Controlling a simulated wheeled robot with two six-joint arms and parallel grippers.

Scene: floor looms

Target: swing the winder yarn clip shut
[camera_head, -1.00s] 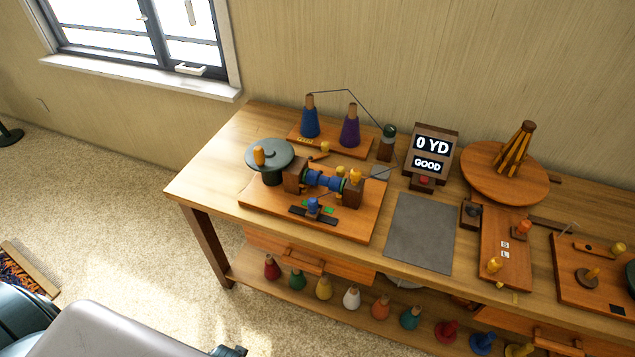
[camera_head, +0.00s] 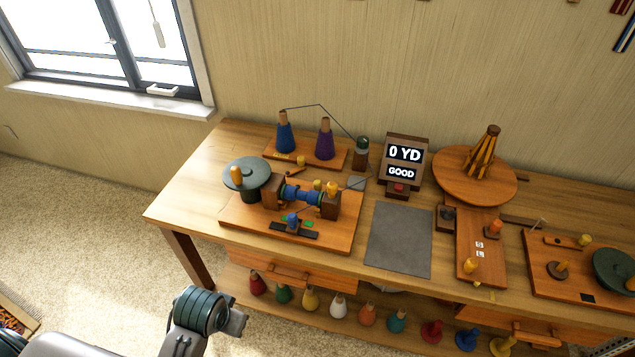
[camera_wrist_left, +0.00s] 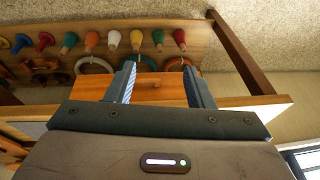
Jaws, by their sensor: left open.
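The winder is on a wooden board (camera_head: 340,235) at the left of the bench. It has a dark green wheel (camera_head: 247,173), a blue spool (camera_head: 303,194) between two wooden blocks and yellow knobs (camera_head: 332,188). A dark thread comes to it from behind. The yarn clip is too small to make out for sure; I cannot tell its position. My left gripper (camera_wrist_left: 156,66) is open and empty in the left wrist view, facing the bench's front drawer (camera_wrist_left: 155,92). In the head view only my left arm shows, low in front of the bench. My right gripper is not in view.
Blue and purple yarn cones (camera_head: 325,140) stand behind the winder. A display (camera_head: 404,160) reads 0 YD and GOOD. A grey mat (camera_head: 400,240) lies clear right of the winder. A swift (camera_head: 475,177) is further right. Several coloured cones line the lower shelf (camera_head: 275,296).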

